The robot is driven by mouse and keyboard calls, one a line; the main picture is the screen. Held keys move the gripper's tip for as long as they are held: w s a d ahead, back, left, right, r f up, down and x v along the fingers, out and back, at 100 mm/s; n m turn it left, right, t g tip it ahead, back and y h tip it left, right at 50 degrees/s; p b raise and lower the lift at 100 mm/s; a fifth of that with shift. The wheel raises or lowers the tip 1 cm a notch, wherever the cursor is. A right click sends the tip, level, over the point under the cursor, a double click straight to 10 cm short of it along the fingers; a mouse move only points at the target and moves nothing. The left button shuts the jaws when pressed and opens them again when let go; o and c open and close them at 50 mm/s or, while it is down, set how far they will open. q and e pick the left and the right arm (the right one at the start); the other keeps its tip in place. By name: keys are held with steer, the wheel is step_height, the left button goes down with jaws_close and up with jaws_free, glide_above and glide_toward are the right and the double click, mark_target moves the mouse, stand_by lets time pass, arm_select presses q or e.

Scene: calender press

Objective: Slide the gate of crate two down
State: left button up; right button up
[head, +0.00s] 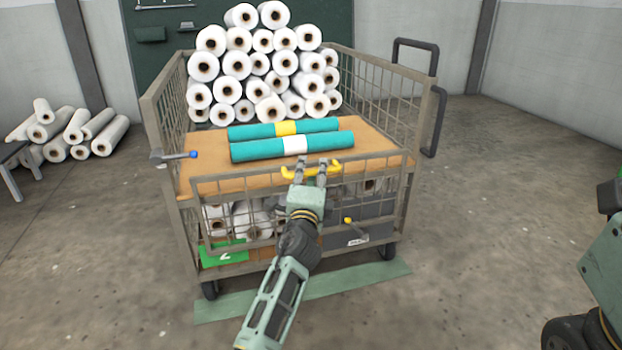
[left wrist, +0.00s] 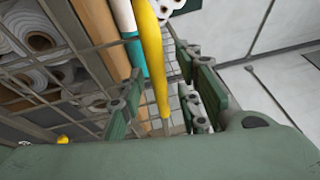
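Crate two (head: 405,205) is a wheeled wire cage with a green "2" label (head: 224,253) low on its front. Its mesh gate (head: 225,185) is on the front side, its top rail near the height of the brown shelf. A yellow handle (head: 334,171) sits on the gate's top. My left gripper (head: 311,168) is at this handle, its two fingers apart. In the left wrist view the yellow handle (left wrist: 152,60) passes between the fingers (left wrist: 165,108), with a gap visible beside it. My right arm shows only at the right edge; its gripper is out of view.
Two teal rolls (head: 265,148) lie on the brown shelf (head: 375,148), with white rolls stacked behind. A blue-tipped lever (head: 180,155) sticks out at the left post and a yellow-tipped one (head: 350,221) at the front. Floor to the right is clear.

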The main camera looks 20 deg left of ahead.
arm_select(q)
steer(key=v, duration=1.2)
